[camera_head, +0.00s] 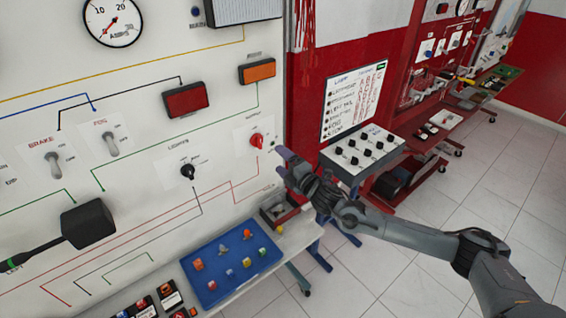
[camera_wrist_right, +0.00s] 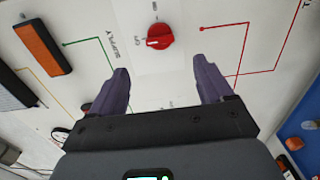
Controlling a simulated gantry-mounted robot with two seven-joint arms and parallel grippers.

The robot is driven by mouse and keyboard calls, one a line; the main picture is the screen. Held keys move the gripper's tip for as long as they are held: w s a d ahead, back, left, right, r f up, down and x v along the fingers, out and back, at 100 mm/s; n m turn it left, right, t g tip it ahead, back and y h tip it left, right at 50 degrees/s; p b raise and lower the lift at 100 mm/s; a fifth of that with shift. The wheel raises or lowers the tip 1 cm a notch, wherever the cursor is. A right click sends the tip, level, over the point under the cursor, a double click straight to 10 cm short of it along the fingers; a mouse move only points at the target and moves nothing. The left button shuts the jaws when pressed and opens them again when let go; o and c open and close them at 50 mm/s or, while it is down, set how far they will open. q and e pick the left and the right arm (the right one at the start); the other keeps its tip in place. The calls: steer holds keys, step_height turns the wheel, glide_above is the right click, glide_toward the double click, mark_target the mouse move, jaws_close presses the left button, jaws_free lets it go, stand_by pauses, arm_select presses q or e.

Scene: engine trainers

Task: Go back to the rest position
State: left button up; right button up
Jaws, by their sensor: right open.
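My right gripper (camera_head: 281,161) is in front of the right end of the white trainer panel (camera_head: 140,165) in the head view, close to the red supply knob (camera_head: 257,140). In the right wrist view the gripper (camera_wrist_right: 163,92) has its two purple fingers apart with nothing between them. The red knob (camera_wrist_right: 160,36) shows beyond the fingertips, and the fingers do not touch it. My right arm reaches in from the lower right. My left gripper is not seen in either view.
The panel carries a black knob (camera_head: 188,171), toggle switches (camera_head: 110,144), a red lamp (camera_head: 185,99) and an orange lamp (camera_head: 257,71). A blue tray (camera_head: 213,294) with small parts lies on the bench below. A grey switch box (camera_head: 362,152) stands behind my right arm. Open tiled floor (camera_head: 420,280) lies right.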

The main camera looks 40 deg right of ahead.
steer(key=shift+f, duration=0.1)
stand_by(0.3)
steer(key=s+a+f+m+g+y, duration=0.1)
steer(key=s+a+f+g, duration=0.1)
steer(key=s+a+f, duration=0.55)
steer(key=s+a+f+m+g+y, duration=0.15)
steer(key=a+f, duration=0.25)
steer(key=f, duration=0.6)
steer(key=s+a+f+m+g, duration=0.2)
steer(key=s+a+m+g, duration=0.15)
steer(key=s+a, duration=0.4)
steer(key=s+a+f+m+g, duration=0.25)
steer(key=s+a+m, duration=0.2)
steer(key=s, duration=0.55)
steer(key=s+r+m+g, duration=0.4)
steer(key=s+g, duration=0.1)
steer(key=s, duration=0.4)
step_height(320, 180, up, 26)
steer(key=p, duration=2.6)
steer(key=shift+s+a+m+h, duration=0.2)
steer(key=shift+s+m+h, duration=0.1)
steer(key=shift+m+h, duration=0.05)
